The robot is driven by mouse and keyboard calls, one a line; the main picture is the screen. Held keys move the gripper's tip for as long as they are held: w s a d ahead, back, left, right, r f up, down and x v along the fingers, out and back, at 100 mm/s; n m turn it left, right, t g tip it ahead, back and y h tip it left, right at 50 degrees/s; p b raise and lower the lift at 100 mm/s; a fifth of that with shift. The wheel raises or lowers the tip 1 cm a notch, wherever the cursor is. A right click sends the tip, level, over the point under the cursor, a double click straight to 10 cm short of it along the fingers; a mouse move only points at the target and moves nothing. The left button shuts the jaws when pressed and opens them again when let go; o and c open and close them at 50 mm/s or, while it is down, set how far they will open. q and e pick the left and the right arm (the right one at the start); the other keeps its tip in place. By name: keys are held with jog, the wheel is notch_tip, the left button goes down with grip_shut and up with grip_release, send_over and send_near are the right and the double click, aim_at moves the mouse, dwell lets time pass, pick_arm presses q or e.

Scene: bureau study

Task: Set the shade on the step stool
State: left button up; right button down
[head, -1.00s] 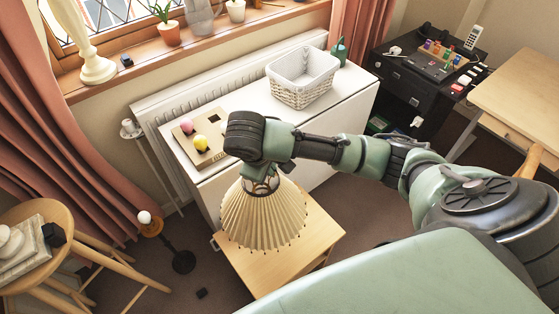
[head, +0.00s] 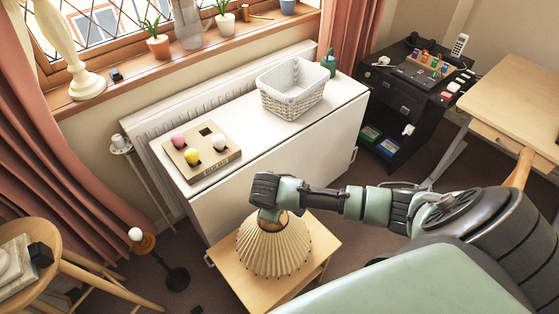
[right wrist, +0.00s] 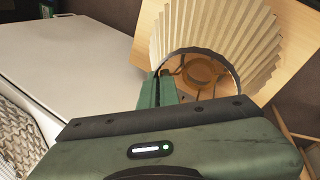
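The cream pleated shade (head: 272,250) is upright over the light wooden step stool (head: 322,246), and its lower rim appears to rest on the stool's top. My right gripper is above it in the head view (head: 272,208), with fingertips largely hidden behind the wrist. In the right wrist view the gripper's fingers (right wrist: 158,88) are shut at the rim of the shade's top ring. The pleats (right wrist: 240,35) fan out beyond the ring, with the stool's wood (right wrist: 292,65) around them. My left gripper is not in view.
A lamp base with a bulb (head: 176,278) stands left of the stool.

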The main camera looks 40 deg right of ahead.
jog(key=shift+f, duration=2.45)
jog(key=shift+b, duration=0.3)
jog(key=shift+f, duration=0.2)
jog(key=c, duration=1.7)
grip_release()
jog(key=shift+r, duration=0.15)
jog(key=p+v, duration=0.1)
jog(key=v, duration=1.1)
